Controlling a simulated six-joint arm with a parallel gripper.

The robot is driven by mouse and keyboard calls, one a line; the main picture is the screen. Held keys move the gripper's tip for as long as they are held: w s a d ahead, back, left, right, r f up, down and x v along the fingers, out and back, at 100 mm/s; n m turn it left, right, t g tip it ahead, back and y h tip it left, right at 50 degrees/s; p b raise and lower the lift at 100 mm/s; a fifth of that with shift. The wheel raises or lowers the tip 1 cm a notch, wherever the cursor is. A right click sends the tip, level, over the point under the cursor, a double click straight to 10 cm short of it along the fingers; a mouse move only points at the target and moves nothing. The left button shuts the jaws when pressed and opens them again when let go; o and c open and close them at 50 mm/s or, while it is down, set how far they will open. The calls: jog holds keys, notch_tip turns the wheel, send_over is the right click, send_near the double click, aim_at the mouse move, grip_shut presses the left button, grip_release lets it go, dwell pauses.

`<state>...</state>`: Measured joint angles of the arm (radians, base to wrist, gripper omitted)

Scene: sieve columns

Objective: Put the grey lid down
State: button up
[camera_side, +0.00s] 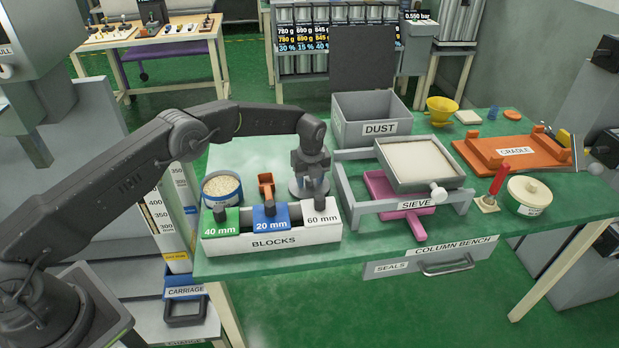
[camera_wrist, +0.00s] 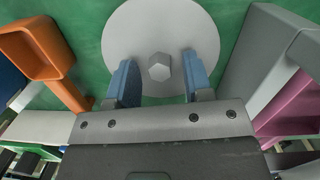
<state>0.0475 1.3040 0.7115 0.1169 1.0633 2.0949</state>
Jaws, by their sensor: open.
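The grey lid (camera_wrist: 140,25) is a flat round disc with a small hexagonal knob (camera_wrist: 159,66) in its middle. In the side view the lid (camera_side: 296,191) lies on the green bench top behind the blocks box, partly hidden by my gripper (camera_side: 311,178). In the wrist view my gripper (camera_wrist: 160,64) is open, with one blue finger on each side of the knob and a gap showing on both sides. My gripper points down over the lid.
A blocks box (camera_side: 270,242) stands in front of the lid. An orange scoop (camera_side: 266,183) and a round tub of grains (camera_side: 222,189) are to its left. The sieve stand (camera_side: 346,192) is close on the right, the dust box (camera_side: 365,130) behind.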

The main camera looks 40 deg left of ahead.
notch_tip(320, 180, up, 12)
jog(key=d, duration=0.1)
jog(key=shift+s+r, duration=0.25)
jog(key=shift+s, duration=0.2)
notch_tip(320, 180, up, 7)
jog(key=n, duration=0.3)
send_over(311, 188)
jog(key=s, duration=0.3)
jog(key=s+a+r+n+t, duration=0.2)
jog(key=s+r+n, duration=0.7)
jog(key=s+r, duration=0.5)
jog(key=s+f+n+t+h, duration=0.1)
jog(key=s+f+n+t, duration=0.1)
jog(key=s+n, duration=1.1)
jog(key=s+f, duration=0.1)
jog(key=s, duration=1)
jog(key=shift+s+t, duration=0.15)
jog(key=shift+t, duration=0.25)
